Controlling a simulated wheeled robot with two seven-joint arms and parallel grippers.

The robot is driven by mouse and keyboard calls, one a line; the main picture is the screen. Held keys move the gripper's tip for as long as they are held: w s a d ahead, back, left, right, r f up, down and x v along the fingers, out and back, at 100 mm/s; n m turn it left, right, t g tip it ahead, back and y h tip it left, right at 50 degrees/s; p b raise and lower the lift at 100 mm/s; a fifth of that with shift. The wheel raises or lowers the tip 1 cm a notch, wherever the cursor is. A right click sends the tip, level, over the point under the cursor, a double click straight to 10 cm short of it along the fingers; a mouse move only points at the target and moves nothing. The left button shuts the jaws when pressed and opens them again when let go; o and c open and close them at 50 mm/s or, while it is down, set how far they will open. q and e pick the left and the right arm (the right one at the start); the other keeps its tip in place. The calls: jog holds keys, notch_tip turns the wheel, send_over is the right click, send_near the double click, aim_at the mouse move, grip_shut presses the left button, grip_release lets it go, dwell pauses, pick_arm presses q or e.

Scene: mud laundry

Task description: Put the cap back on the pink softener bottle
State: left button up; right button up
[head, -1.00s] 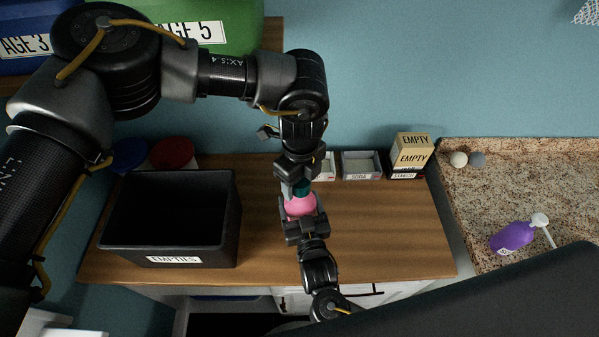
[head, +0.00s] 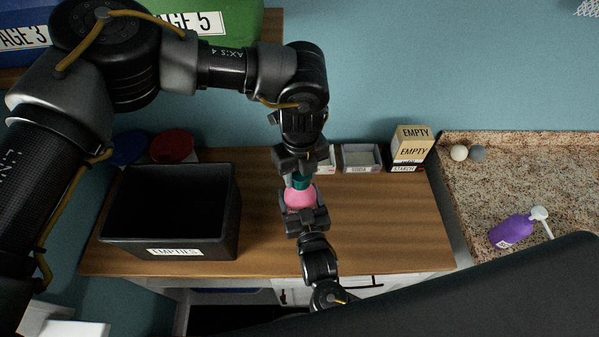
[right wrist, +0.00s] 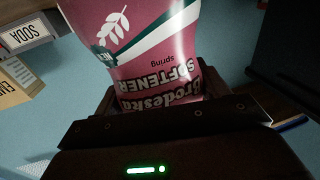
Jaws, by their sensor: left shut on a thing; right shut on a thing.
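The pink softener bottle (head: 300,198) is upright above the wooden counter, in the middle of the head view. My right gripper (head: 302,206) is shut on it from the near side. The bottle's pink label fills the upper part of the right wrist view (right wrist: 150,45). The teal cap (head: 301,183) is directly over the bottle's top, in line with it. My left gripper (head: 300,177) comes down from above and is shut on the cap. From this angle I cannot tell whether the cap is seated on the neck; the neck is hidden.
A black EMPTIES bin (head: 172,240) stands left on the wooden counter (head: 390,225). The counter's right part is clear.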

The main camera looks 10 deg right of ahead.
pick_arm(q)
jog(key=shift+m, duration=0.3)
jog(key=o, duration=1.1)
jog(key=shift+r, duration=2.25)
jog(key=shift+r, duration=0.1)
jog(key=shift+c, duration=0.5)
notch_tip(320, 180, up, 3)
jog(key=shift+r, duration=0.15)
